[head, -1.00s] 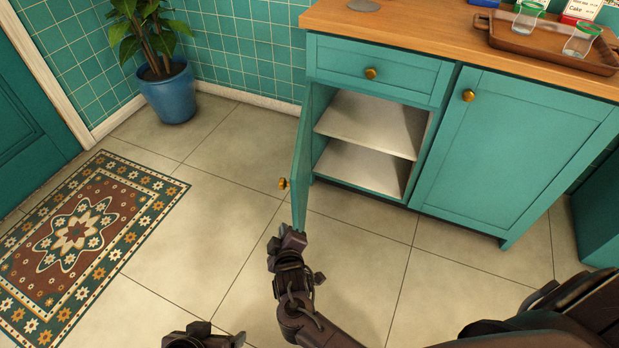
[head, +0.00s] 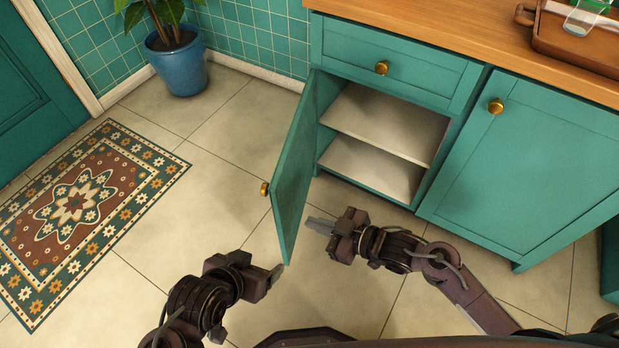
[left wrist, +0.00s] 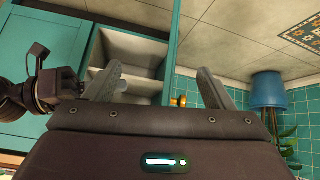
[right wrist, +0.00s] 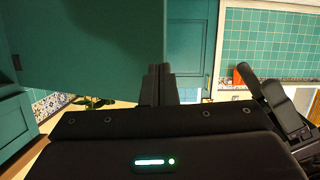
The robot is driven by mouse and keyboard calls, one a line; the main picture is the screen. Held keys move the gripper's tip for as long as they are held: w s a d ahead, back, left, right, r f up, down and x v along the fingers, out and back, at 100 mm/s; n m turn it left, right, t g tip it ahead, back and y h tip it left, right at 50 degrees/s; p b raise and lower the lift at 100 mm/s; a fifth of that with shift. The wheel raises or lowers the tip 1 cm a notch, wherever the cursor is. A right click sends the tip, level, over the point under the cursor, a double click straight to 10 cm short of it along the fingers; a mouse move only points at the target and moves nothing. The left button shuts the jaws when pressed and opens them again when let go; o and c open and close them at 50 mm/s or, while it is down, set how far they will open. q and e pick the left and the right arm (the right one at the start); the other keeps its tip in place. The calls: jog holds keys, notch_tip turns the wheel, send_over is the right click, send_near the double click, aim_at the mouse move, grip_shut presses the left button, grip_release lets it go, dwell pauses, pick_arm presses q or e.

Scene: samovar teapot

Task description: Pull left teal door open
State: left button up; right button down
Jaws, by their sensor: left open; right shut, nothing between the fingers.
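The left teal door (head: 294,180) stands swung well out from the cabinet, showing its inner face and the shelves behind. Its brass knob (head: 265,189) is on the far left side of the panel. My left gripper (head: 277,272) is open by the door's lower free edge. In the left wrist view the door's edge (left wrist: 173,45) and knob (left wrist: 179,101) appear between the spread fingers, ahead of them; contact cannot be told. My right gripper (head: 312,223) is shut and empty, right of the door on its inner side. The door (right wrist: 90,50) fills the right wrist view's upper left.
The cabinet has a closed drawer (head: 400,68) above the opening and a closed right door (head: 530,165). A tray (head: 570,45) sits on the wooden counter. A patterned rug (head: 85,205) and blue plant pot (head: 180,65) lie left; tiled floor between is clear.

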jog(key=w+d+r+n+g+y, duration=0.25)
jog(key=d+r+y, duration=0.25)
jog(key=d, duration=0.4)
jog(key=b, duration=0.2)
send_near(280, 186)
jog(key=b+x, duration=0.1)
jog(key=x, duration=0.5)
jog(key=shift+w+a, duration=0.1)
jog(key=shift+a, duration=0.05)
pick_arm(q)
jog(key=w+r+t+h, duration=0.1)
jog(key=w+r+t, duration=0.2)
jog(key=r, duration=0.3)
jog(key=w+d+r+t+h, duration=0.1)
jog(key=w+r+t, duration=0.2)
jog(key=r, duration=0.3)
jog(key=w+d+r+t+h, duration=0.1)
jog(key=w+r+t+h, duration=0.1)
jog(key=r, duration=0.4)
jog(key=shift+w+d+t, duration=0.2)
jog(key=shift+w+t, duration=0.55)
jog(key=shift+t, duration=0.25)
pick_arm(e)
jog(key=shift+a, duration=0.3)
